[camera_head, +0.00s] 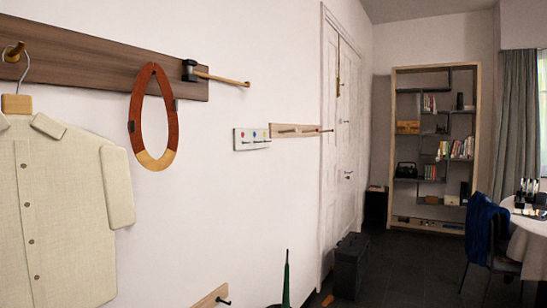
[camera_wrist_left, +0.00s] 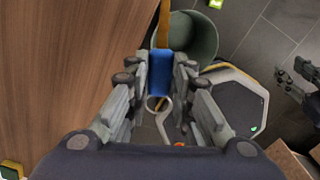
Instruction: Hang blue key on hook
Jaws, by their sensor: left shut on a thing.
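In the left wrist view, my left gripper (camera_wrist_left: 161,85) is shut on the blue key (camera_wrist_left: 161,72), with its fingers on either side of the blue part. A pale metal ring shape (camera_wrist_left: 159,112) shows just below the blue part. In the head view, a small white hook plate (camera_head: 246,142) with coloured marks and small dark hooks is on the white wall. Neither gripper shows in the head view. Part of what looks like my right gripper (camera_wrist_left: 303,72) is at the right edge of the wrist view; its jaws are unclear.
A long dark wooden rail (camera_head: 100,62) carries a hanging shirt (camera_head: 60,210), a red-brown loop (camera_head: 138,110) and a projecting wooden peg (camera_head: 222,80). A light wooden rail (camera_head: 300,131) adjoins the white plate. In the wrist view, a brown wooden surface (camera_wrist_left: 60,70) is close on the left.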

